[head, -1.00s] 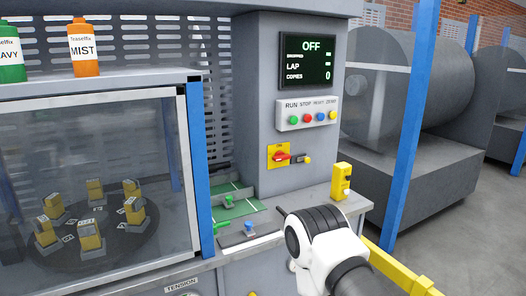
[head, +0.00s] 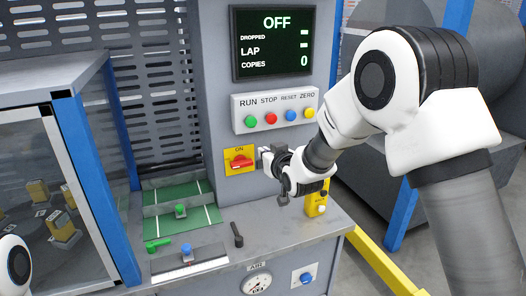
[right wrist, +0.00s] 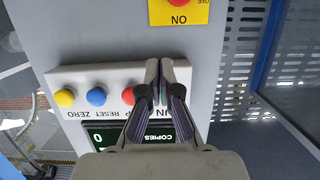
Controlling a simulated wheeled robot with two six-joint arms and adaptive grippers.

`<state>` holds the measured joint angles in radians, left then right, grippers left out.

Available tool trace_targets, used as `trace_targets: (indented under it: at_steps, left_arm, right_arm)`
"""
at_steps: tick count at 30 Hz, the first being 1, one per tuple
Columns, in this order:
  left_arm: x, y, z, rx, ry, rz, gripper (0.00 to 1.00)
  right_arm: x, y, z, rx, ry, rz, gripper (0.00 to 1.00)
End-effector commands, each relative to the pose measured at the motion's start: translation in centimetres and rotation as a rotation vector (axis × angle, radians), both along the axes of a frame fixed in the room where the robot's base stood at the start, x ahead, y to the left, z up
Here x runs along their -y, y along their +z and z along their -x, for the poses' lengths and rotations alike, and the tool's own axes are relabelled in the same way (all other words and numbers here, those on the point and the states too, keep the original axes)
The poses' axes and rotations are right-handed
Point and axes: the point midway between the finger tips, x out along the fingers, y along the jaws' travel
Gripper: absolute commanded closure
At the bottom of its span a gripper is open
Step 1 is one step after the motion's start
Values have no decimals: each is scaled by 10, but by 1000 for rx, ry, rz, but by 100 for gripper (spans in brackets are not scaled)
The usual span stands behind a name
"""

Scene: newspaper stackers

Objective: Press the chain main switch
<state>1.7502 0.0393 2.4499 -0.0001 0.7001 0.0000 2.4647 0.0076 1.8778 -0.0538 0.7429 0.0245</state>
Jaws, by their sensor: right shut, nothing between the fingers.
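A yellow plate (head: 233,169) marked ON, with a red knob (head: 241,160), is on the grey column below the button box. I take it for the main switch; no label naming the chain is readable. My right gripper (head: 264,156) is shut and empty, just right of the plate, apparently apart from the red knob.
The button box (head: 243,102) has green, red, blue and yellow buttons. Above it a screen (head: 274,43) reads OFF. Below are a grey bench (head: 215,245) with small levers and a yellow pendant (head: 316,203). A blue post (head: 90,170) and glass case stand left.

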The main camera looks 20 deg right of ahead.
Motion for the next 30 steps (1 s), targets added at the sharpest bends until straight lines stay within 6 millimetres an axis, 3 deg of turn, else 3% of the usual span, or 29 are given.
trace_targets:
  at_steps: [11,25,30]
  left_arm:
    - [0,5,0,-1,1,0,60]
    - [0,44,0,0,1,0,60]
    - [0,55,0,0,1,0,60]
  right_arm:
    - [0,-3,-9,-3,0,0,100]
    - [-4,-25,-100,-4,0,0,100]
    - [-4,-55,-97,-7,0,-1,100]
